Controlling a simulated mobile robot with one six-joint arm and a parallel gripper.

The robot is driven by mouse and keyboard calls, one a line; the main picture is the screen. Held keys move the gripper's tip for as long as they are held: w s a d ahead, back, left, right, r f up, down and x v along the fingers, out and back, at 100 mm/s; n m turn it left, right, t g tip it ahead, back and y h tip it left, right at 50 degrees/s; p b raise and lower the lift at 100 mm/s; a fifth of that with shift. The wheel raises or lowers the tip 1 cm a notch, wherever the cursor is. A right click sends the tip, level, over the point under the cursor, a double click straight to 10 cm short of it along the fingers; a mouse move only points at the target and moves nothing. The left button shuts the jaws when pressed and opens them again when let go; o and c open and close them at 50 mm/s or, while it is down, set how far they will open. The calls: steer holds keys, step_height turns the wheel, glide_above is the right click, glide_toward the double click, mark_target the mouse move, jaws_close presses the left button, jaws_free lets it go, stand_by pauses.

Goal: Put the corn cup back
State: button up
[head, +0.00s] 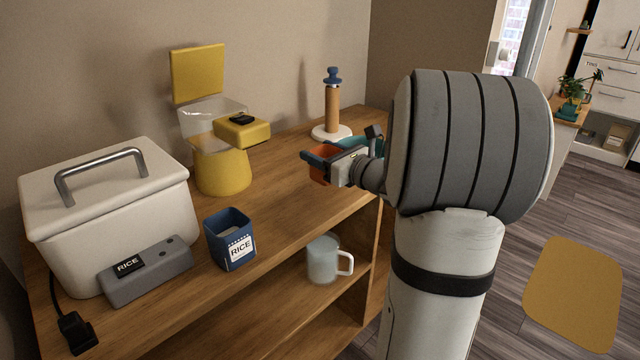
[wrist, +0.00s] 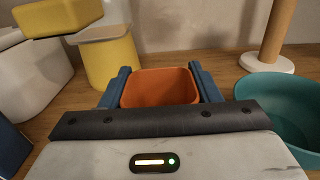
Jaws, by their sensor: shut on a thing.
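My gripper (head: 326,166) is over the wooden top's right part, shut on an orange cup (head: 318,180). In the wrist view the cup (wrist: 160,88) is upright between both blue fingers, its opening showing; no label is visible, so I cannot confirm it is the corn cup. I cannot tell whether its base touches the wood. A yellow dispenser (head: 222,172) with a clear hopper, raised yellow lid and jutting yellow block stands left of my gripper, towards the wall. A blue cup labelled RICE (head: 231,241) stands near the front edge.
A teal bowl (wrist: 292,105) is close right of my gripper. A wooden post on a white base (head: 332,110) stands behind. A white lidded box (head: 110,195) and grey RICE block (head: 147,272) are left.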

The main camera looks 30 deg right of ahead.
steer(key=shift+s+f+b, duration=0.1)
steer(key=shift+f+b, duration=0.35)
steer(key=shift+f, duration=2.2)
steer(key=shift+f, duration=0.1)
steer(key=o, duration=1.1)
steer(key=shift+c, duration=0.2)
steer(key=shift+s, duration=0.15)
steer(key=v, duration=1.1)
steer(key=shift+s+p, duration=0.4)
